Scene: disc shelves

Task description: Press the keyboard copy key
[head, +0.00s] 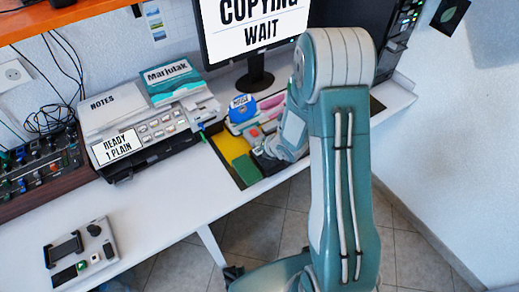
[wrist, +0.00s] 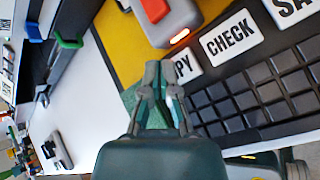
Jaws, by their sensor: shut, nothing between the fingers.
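The keyboard (wrist: 255,100) has dark keys and fills the right of the wrist view. Large white keys line its upper edge: one reading CHECK (wrist: 229,38), one starting SA (wrist: 294,8), and the copy key (wrist: 184,68), of which only PY shows. My gripper (wrist: 163,66) is shut and empty, its fingertips over the left part of the copy key, hiding its first letters. I cannot tell whether the tips touch it. In the head view my gripper (head: 262,160) is low over the desk, mostly hiding the keyboard. The monitor (head: 256,28) reads COPYING WAIT.
A grey device with a red switch (wrist: 155,9) stands just above the copy key on a yellow surface. A copier (head: 150,125) showing READY 1 PLAIN is to the left. A mixer-like panel (head: 40,170) and small control box (head: 82,245) are farther left.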

